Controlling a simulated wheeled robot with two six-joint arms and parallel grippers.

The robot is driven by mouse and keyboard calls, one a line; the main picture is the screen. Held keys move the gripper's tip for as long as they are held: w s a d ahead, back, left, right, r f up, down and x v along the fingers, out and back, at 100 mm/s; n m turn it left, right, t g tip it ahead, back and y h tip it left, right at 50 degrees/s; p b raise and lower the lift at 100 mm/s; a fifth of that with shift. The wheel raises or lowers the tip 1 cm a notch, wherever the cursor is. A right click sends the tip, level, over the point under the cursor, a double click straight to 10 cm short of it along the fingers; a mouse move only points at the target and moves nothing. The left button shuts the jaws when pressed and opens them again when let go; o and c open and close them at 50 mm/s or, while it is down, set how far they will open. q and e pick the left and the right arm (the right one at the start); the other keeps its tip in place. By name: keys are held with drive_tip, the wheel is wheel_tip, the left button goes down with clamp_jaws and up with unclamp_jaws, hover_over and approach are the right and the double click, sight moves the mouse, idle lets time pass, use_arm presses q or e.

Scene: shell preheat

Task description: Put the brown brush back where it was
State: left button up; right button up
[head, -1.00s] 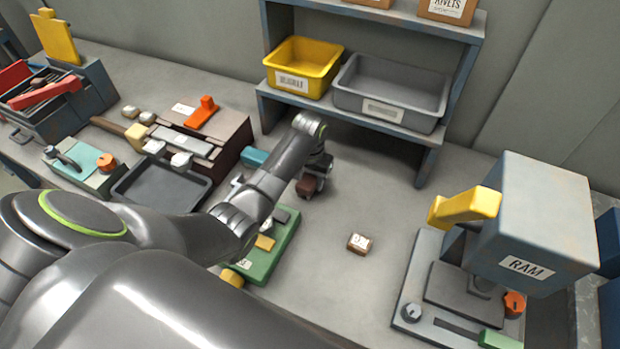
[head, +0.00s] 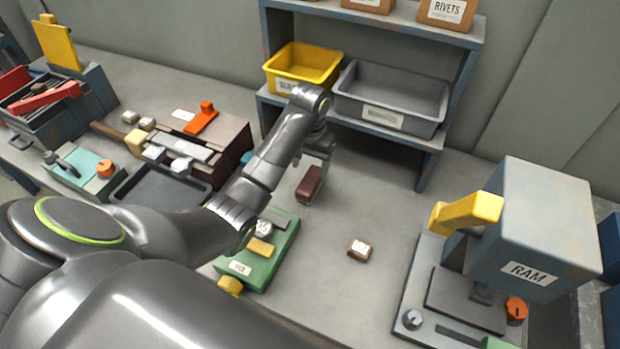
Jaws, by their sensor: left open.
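The brown brush (head: 309,184) is a dark red-brown block with a paler grey edge along its side. It stands on the grey bench in front of the shelf, right of the green box. My left gripper (head: 321,157) is open just above and behind the brush, beneath the wrist of my left arm. The fingertips are small and dark here, and I cannot tell whether they still touch the brush. My right gripper is not in view.
A small labelled brown block (head: 359,249) lies on the open bench. The green box (head: 262,262) is close to my forearm. The blue shelf (head: 427,160) with yellow (head: 303,67) and grey (head: 391,97) bins stands behind. The RAM press (head: 535,220) is at right.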

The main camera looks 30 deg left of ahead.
sight(310, 181)
use_arm(q)
drive_tip(key=shift+r+p, duration=1.15)
drive_tip(key=shift+r, duration=0.6)
drive_tip(key=shift+f, duration=0.1)
